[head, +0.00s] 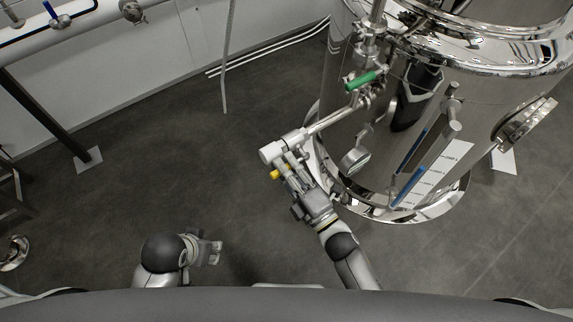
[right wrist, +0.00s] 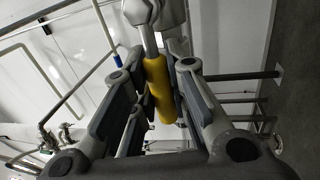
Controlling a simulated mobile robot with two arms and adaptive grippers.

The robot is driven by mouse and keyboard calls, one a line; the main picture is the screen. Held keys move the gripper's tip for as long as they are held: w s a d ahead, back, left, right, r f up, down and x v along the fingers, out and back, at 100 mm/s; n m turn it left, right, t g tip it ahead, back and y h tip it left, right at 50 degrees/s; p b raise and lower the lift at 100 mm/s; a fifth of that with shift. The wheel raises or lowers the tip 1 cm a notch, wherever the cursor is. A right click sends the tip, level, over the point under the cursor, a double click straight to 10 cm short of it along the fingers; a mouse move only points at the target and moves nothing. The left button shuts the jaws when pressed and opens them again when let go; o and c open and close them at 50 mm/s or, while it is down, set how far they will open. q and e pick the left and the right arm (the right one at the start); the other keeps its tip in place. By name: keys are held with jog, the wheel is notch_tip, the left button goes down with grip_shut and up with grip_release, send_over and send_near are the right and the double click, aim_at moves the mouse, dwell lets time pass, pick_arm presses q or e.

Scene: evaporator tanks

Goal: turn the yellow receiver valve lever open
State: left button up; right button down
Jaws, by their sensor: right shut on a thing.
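The yellow valve lever (head: 276,174) shows at the end of a steel pipe fitting, to the left of the shiny tank. In the right wrist view the yellow lever (right wrist: 159,90) stands between the finger pads, below a steel valve stem. My right gripper (head: 290,172) reaches up from below and is shut on the lever. The fingers hide part of the lever in the head view. My left gripper (head: 212,250) is low over the floor, away from the valve and holding nothing that I can see. I cannot tell how far apart its fingers are.
The polished tank (head: 455,95) fills the upper right. A green-handled valve (head: 362,80) and a pipe (head: 330,119) stand close above the yellow lever. A gauge glass with a label (head: 435,172) is on the tank's front. The dark floor (head: 130,195) at left is mostly clear.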

jog(key=c, duration=1.4)
grip_release()
jog(key=v, duration=1.2)
